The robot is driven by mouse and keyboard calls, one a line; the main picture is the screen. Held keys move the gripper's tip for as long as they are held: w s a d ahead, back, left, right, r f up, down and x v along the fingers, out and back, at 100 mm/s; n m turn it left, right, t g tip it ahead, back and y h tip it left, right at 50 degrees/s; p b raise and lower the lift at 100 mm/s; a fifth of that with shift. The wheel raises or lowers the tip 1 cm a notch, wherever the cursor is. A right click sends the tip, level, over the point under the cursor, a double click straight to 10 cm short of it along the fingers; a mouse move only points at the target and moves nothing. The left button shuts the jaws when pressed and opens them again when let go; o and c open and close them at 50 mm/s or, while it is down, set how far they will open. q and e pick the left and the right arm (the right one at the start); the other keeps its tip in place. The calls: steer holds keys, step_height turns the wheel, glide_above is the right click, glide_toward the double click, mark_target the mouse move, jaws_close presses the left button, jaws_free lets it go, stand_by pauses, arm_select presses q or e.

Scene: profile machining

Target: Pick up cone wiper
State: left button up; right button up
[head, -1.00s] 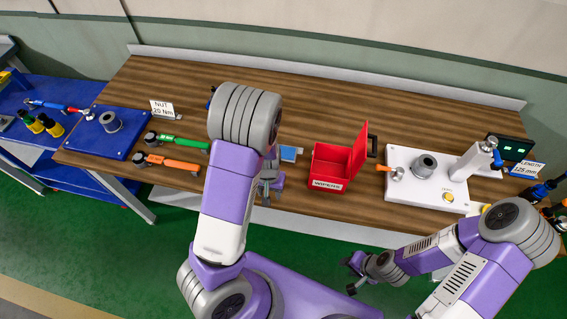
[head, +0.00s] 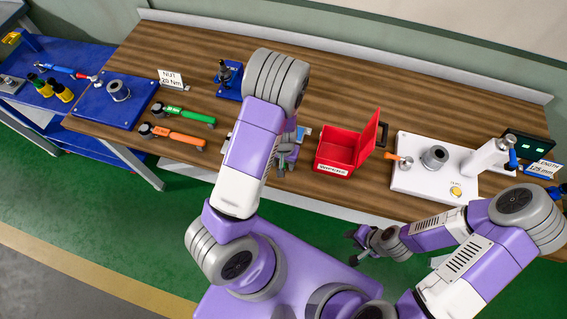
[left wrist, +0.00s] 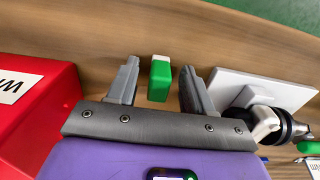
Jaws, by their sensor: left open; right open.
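A green piece with a white end (left wrist: 160,80), which may be the cone wiper, is on the wooden table in the left wrist view. It lies between and beyond the fingers of my left gripper (left wrist: 155,88), which are open with nothing between them. In the head view my left gripper (head: 284,160) hangs over the table left of the red wipers box, and the piece is hidden or too small to make out. My right gripper (head: 357,246) is open and empty off the table's front edge.
The red open-lidded wipers box (head: 335,172) is close beside my left gripper. A white plate (left wrist: 260,90) with a dark tool over it is on its other side. Green (head: 188,114) and orange (head: 178,136) wrenches lie further left; a white fixture (head: 418,184) stands right.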

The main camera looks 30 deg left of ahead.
arm_select(q)
steer(key=shift+w, duration=0.1)
steer(key=shift+c, duration=1.1)
jaws_close()
steer(key=shift+r, duration=0.1)
step_height(320, 180, up, 10)
steer(key=shift+f+p, duration=0.1)
steer(key=shift+p, duration=0.9)
